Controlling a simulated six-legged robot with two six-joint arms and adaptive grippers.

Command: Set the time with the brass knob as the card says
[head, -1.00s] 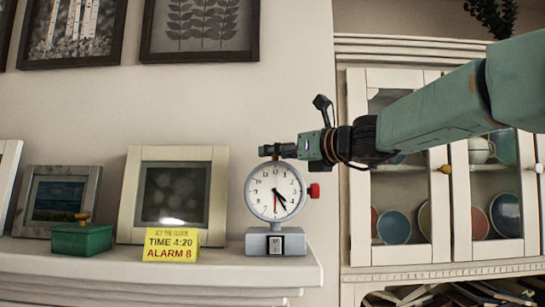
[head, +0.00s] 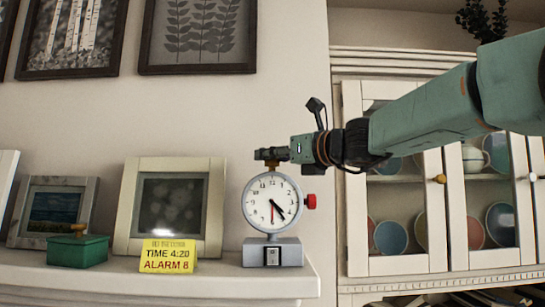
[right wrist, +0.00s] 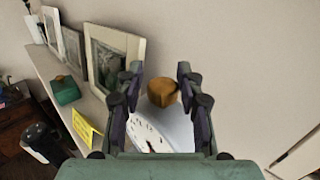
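The clock (head: 258,212) stands on the shelf, with a white round face and a grey base. Its black hands lie close together, pointing lower right between about 4 and 5. A red hand points down near 6. The brass knob (head: 272,164) is on top of the clock, and a red knob (head: 311,201) is on its right side. The yellow card (head: 168,256) reads TIME 4:20, ALARM 8. My right gripper (head: 266,154) is at the brass knob. In the right wrist view its fingers are apart, with the brass knob (right wrist: 163,93) between them and gaps visible. My left gripper is out of view.
A green box (head: 77,251) and picture frames (head: 127,222) stand on the shelf left of the clock. The shelf edge (head: 318,282) ends just right of the clock. A glass-door cabinet (head: 430,260) with bowls stands at the right.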

